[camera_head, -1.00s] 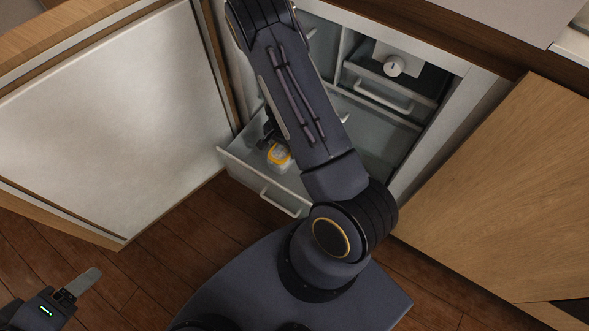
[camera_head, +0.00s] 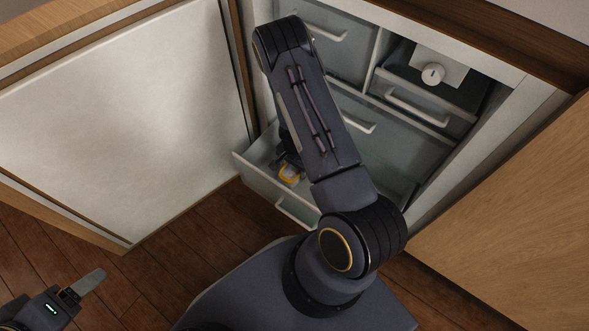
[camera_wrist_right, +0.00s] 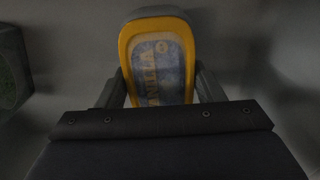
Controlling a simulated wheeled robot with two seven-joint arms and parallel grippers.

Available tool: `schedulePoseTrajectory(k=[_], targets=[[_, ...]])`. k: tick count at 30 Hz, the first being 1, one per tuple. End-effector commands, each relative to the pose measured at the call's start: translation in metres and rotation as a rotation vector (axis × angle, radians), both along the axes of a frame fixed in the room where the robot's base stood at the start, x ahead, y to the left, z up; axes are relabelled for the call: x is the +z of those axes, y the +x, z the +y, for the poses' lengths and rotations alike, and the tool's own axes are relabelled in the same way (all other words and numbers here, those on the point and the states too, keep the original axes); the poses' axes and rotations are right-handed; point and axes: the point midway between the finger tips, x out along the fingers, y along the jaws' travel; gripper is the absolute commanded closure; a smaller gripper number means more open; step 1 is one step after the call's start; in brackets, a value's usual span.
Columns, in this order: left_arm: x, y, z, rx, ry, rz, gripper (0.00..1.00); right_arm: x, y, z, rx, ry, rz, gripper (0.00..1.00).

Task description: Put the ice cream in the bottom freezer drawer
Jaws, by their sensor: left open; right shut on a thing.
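The ice cream tub, with a yellow rim and a "VANILLA" label, sits between the fingers of my right gripper (camera_wrist_right: 160,92) in the right wrist view, where the ice cream (camera_wrist_right: 158,60) shows from above. In the head view the ice cream (camera_head: 290,173) is inside the open bottom freezer drawer (camera_head: 262,184), low between its walls. My right gripper (camera_head: 287,158) is shut on it and partly hidden by my arm. Whether the tub touches the drawer floor I cannot tell. My left gripper (camera_head: 86,286) is open and empty at the lower left, over the floor.
The white freezer door (camera_head: 120,110) stands open on the left. Closed upper drawers (camera_head: 420,105) and a white knob (camera_head: 433,74) are above the open drawer. A wooden cabinet front (camera_head: 510,190) is on the right. In the right wrist view a greenish-grey object (camera_wrist_right: 12,70) lies at the left edge.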

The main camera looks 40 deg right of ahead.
Motion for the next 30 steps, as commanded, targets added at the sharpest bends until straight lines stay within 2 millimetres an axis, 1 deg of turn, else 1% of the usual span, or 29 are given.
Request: schedulePoseTrajectory(k=[7, 10, 11, 15, 24, 27, 29, 30], targets=[[0.0, 0.0, 0.0, 0.0, 0.0, 0.0, 0.31, 0.0, 0.0, 0.0, 0.001, 0.0, -0.001, 0.68], [-0.003, 0.0, 0.0, 0.0, 0.0, 0.0, 0.31, -0.004, 0.0, 0.0, 0.001, 0.0, -0.001, 0.68], [-0.002, 0.0, 0.0, 0.0, 0.0, 0.0, 0.31, -0.003, 0.0, 0.0, 0.001, 0.0, -0.001, 0.36], [-0.002, 0.0, 0.0, 0.0, 0.0, 0.0, 0.31, -0.003, 0.0, 0.0, 0.001, 0.0, -0.001, 0.18], [0.0, 0.0, 0.0, 0.0, 0.0, 0.0, 0.31, -0.001, 0.0, 0.0, 0.001, 0.0, -0.001, 0.17], [0.005, 0.0, 0.0, 0.0, 0.0, 0.0, 0.31, 0.008, 0.001, 0.0, 0.001, 0.0, -0.002, 0.17], [0.01, 0.0, 0.0, 0.0, 0.0, 0.0, 0.31, 0.017, 0.001, 0.0, 0.001, 0.0, -0.003, 0.17], [0.014, 0.0, 0.0, 0.0, 0.0, 0.0, 0.31, 0.025, 0.001, 0.0, 0.002, 0.0, -0.003, 0.17]])
